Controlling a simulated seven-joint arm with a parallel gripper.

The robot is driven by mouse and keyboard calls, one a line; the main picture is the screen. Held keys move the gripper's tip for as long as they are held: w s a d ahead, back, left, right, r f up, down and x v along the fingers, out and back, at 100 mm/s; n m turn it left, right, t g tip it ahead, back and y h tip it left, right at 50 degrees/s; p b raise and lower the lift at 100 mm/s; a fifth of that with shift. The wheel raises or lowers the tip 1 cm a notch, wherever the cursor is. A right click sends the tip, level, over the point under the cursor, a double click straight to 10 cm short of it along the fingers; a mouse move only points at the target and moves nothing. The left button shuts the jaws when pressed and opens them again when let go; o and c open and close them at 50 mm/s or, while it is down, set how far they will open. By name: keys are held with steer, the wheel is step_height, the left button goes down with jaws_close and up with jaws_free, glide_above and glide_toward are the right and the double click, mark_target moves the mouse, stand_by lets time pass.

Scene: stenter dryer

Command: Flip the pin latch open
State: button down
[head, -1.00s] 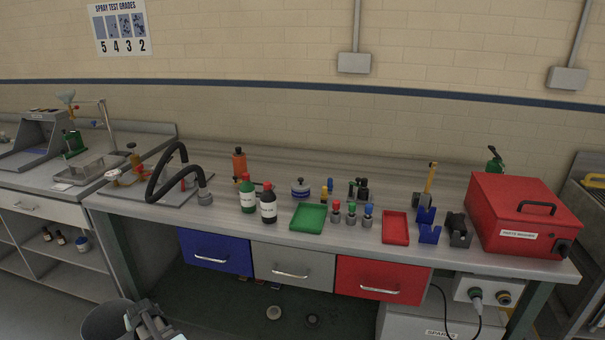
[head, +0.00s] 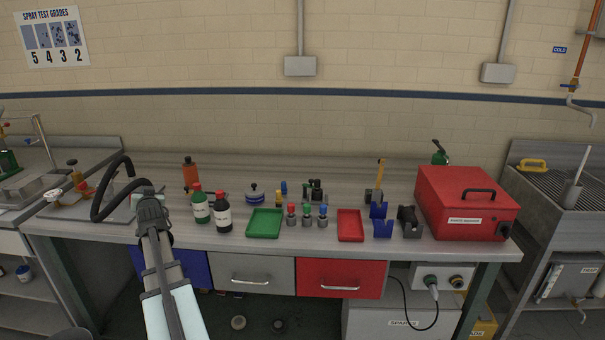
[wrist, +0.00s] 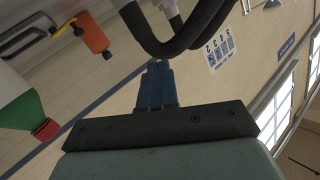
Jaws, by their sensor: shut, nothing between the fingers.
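I cannot make out a pin latch with certainty in either view. My gripper (head: 147,194) is over the front left part of the bench (head: 335,173), by the free end of a bent black hose (head: 98,205). In the wrist view its blue fingers (wrist: 156,82) are together with nothing between them. The hose (wrist: 160,45) also shows there, just beyond the fingertips. My gripper and arm hide part of the bench edge and the blue drawer (head: 190,268).
A green bottle (head: 201,207) and a black bottle (head: 223,216) stand just right of my gripper. An orange bottle (head: 190,174) is behind them. Green (head: 265,223) and red (head: 351,226) trays lie further right. A red case (head: 465,205) stands at the bench's right end.

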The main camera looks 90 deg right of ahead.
steer(key=s+d+r+m+g+h, duration=0.1)
steer(key=s+d+r+g, duration=0.1)
steer(key=s+d+r, duration=0.75)
steer(key=s+d+f+g+y, duration=0.3)
steer(key=s+d, duration=0.8)
steer(key=s, duration=0.1)
steer(key=s+d+g+y, duration=0.1)
steer(key=s+y, duration=0.3)
steer(key=s, duration=1.1)
steer(key=s+d+n+g+y, duration=0.1)
steer(key=s+d+y, duration=0.3)
steer(key=s, duration=1.1)
steer(key=shift+s+r+g, duration=0.3)
steer(key=shift+r+g, duration=0.1)
steer(key=shift+g, duration=0.3)
steer(key=shift+f, duration=0.1)
